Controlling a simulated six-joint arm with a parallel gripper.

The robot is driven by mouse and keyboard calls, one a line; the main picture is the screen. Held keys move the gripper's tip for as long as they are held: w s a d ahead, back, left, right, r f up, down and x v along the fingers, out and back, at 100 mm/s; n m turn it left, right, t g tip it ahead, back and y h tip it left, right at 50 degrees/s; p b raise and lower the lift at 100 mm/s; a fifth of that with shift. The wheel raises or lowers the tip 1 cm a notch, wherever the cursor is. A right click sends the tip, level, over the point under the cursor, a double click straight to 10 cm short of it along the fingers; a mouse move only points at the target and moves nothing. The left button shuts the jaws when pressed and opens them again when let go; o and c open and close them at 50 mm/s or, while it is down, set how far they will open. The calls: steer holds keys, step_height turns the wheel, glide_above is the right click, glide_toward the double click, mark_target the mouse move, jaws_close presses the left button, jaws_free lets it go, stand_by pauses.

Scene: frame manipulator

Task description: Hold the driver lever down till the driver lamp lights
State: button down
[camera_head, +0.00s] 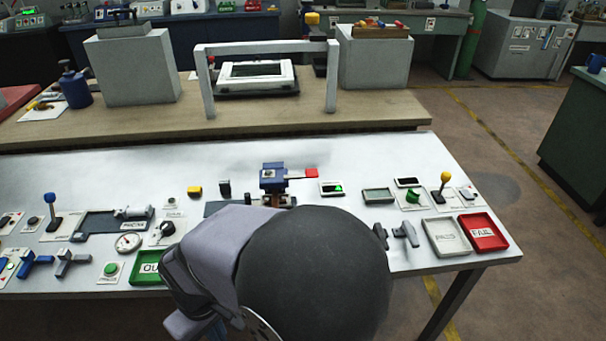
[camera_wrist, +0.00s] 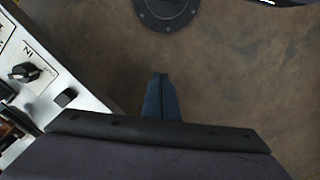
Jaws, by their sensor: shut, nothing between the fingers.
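No readable label marks the driver lever. A blue device (camera_head: 275,178) with a red-ended arm (camera_head: 311,173) stands at the middle of the white bench. A small panel (camera_head: 331,188) with a green light is just right of it. A yellow-knobbed lever (camera_head: 446,178) stands upright at the right, and a blue-knobbed lever (camera_head: 50,199) at the left. My gripper (camera_wrist: 160,75) is shut and empty in the wrist view, over brown floor beside the bench edge. It touches none of these. In the head view my arm hides it.
The white bench (camera_head: 330,153) carries a green tray (camera_head: 147,273), a PASS tray (camera_head: 446,236) and a red FAIL tray (camera_head: 483,232). A dial gauge (camera_head: 128,242) and a black knob (camera_wrist: 25,72) are on it too. A frame (camera_head: 208,85) stands on the wooden bench behind.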

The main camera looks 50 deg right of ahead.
steer(key=shift+d, duration=0.1)
steer(key=s+d+f+m+h+b, duration=0.1)
steer(key=s+d+f+m, duration=0.2)
steer(key=d, duration=0.6)
steer(key=s+d+f+m+b, duration=0.1)
steer(key=s+d+m, duration=0.3)
steer(key=d, duration=0.4)
steer(key=s+d+f+m+h+b, duration=0.1)
steer(key=s+d+f+m, duration=0.25)
steer(key=d, duration=0.55)
steer(key=w+d+r+t+h, duration=0.1)
steer(key=w+d+r, duration=0.1)
steer(key=d, duration=0.1)
steer(key=w+d+r+t+h, duration=0.1)
steer(key=w+d+r+h, duration=0.1)
steer(key=w+d, duration=0.1)
steer(key=w+d+r+t+h, duration=0.2)
steer(key=d, duration=0.2)
steer(key=shift+w+d+r+n, duration=0.15)
steer(key=shift+w+d+n, duration=0.2)
steer(key=w+d+r+t+h, duration=0.3)
steer(key=w+r+t, duration=0.3)
steer(key=w+r, duration=0.3)
step_height(320, 180, up, 4)
steer(key=shift+d+r+n+t+h, duration=0.15)
steer(key=shift+d+n+t+h, duration=0.05)
steer(key=shift+n+t+h, duration=0.2)
